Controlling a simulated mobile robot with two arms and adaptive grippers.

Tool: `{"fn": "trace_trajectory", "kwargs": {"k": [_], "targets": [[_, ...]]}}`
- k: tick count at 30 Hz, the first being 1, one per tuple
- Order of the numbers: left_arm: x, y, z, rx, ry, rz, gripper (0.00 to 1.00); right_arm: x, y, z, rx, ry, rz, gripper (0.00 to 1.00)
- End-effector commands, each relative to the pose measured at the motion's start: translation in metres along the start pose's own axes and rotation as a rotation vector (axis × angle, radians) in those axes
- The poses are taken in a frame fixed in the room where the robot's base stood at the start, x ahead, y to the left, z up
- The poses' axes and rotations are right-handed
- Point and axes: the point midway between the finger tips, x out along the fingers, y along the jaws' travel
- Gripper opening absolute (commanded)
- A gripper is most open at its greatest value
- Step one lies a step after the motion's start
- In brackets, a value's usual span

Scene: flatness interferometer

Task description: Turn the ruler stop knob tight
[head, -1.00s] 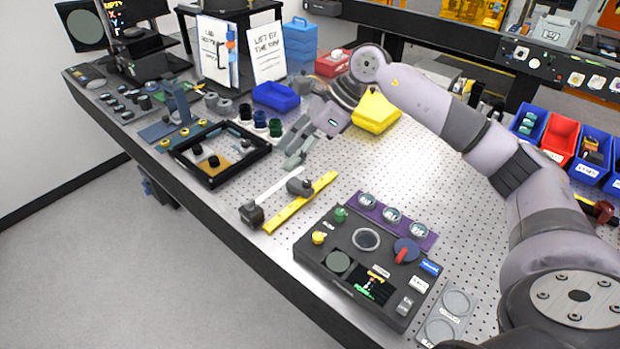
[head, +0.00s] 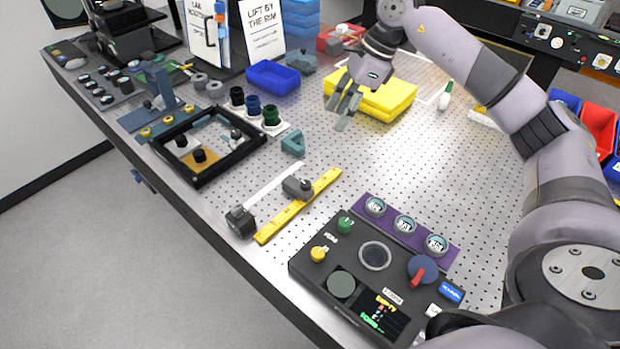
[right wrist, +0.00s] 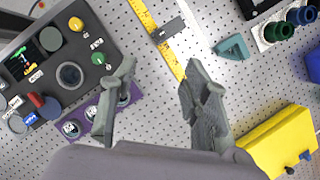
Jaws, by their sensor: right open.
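The yellow ruler (head: 275,221) lies on the perforated table. The dark grey ruler stop (head: 298,189) sits across it, with a small dark knob (head: 304,183) on top. The ruler (right wrist: 147,17) and the stop (right wrist: 168,30) also show near the top of the right wrist view. My right gripper (head: 338,114) is open and empty, in front of the yellow bin and apart from the stop. In the right wrist view its spread fingers (right wrist: 158,76) lie below the stop in the picture. My left gripper is not in view.
A black control box (head: 340,247) with knobs and a purple strip of dials (head: 421,233) stand near the ruler. A dark block (head: 241,222) with a white strip lies beside it.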

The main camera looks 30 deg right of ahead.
Motion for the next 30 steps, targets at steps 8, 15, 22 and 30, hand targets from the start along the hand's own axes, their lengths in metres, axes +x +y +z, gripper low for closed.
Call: {"fn": "trace_trajectory", "kwargs": {"k": [8,15,22,30], "targets": [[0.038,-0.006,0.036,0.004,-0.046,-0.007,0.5,0.037,0.0,-0.015,0.0,-0.001,0.0,0.43],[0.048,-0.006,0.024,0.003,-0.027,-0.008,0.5,0.049,0.0,-0.019,0.0,0.0,0.001,0.43],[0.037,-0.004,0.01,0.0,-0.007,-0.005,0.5,0.078,0.001,-0.018,0.0,0.001,0.005,0.43],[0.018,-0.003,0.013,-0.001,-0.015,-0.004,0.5,0.137,0.002,-0.017,0.001,0.001,0.006,0.43]]}}
